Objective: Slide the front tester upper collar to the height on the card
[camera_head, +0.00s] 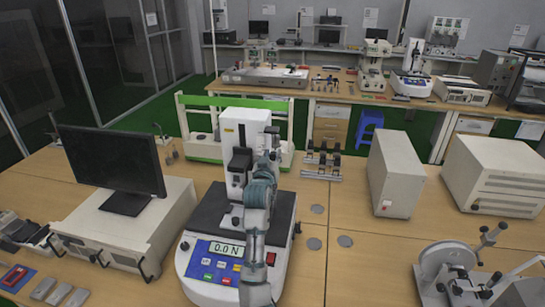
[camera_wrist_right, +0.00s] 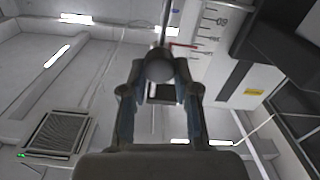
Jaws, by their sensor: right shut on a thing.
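The front tester (camera_head: 205,255) has a white base with a blue panel reading 0.0 N. Its white column (camera_head: 232,130) stands upright behind the dark plate and also shows in the right wrist view with a printed scale (camera_wrist_right: 210,40). A dark block (camera_head: 238,165) sits on the column front. My right gripper (camera_head: 264,165) is in front of the column. In the right wrist view, my right gripper (camera_wrist_right: 160,85) is shut on a dark round part (camera_wrist_right: 159,64), apparently the upper collar. A thin red pointer (camera_wrist_right: 184,45) shows beside the scale. I cannot make out a height card.
A monitor (camera_head: 112,160) on a beige unit (camera_head: 150,225) stands left of the tester. A green-and-white frame (camera_head: 205,150) is behind it. Beige boxes (camera_head: 395,175) and a grey wheeled device (camera_head: 450,270) are to the right.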

